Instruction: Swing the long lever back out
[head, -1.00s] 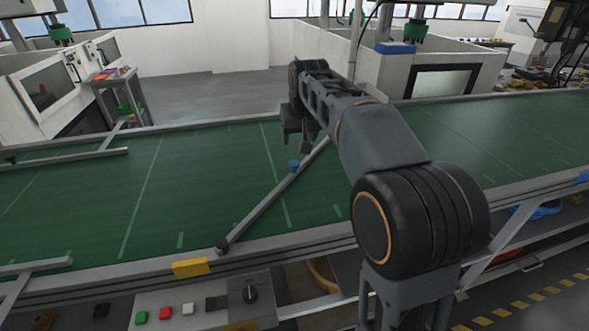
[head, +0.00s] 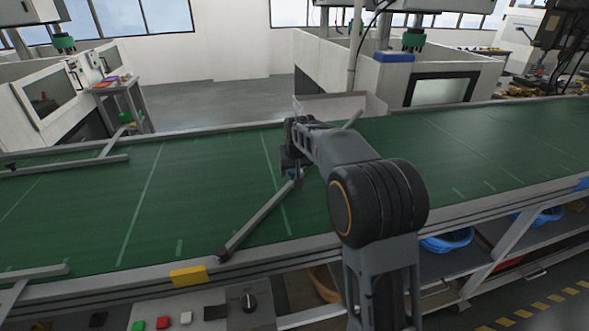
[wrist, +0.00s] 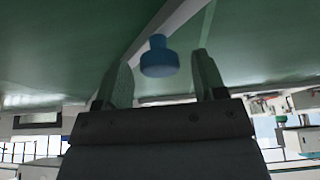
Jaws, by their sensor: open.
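The long lever (head: 259,219) is a grey bar lying at a slant across the green belt. Its dark pivot end is at the belt's near edge, beside a yellow block. The bar's far part passes behind my gripper (head: 294,172). In the wrist view the lever (wrist: 160,22) runs up and away to the right. A blue knob (wrist: 158,58) stands on it, between and just beyond the fingertips of my open gripper (wrist: 160,75). I see no contact between the fingers and the knob. In the head view the knob is mostly hidden by my gripper.
The green conveyor belt (head: 450,150) is clear to the right. Shorter grey bars (head: 75,165) lie at the left. A button panel (head: 195,318) is below the near rail. White machines (head: 325,65) stand behind the belt.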

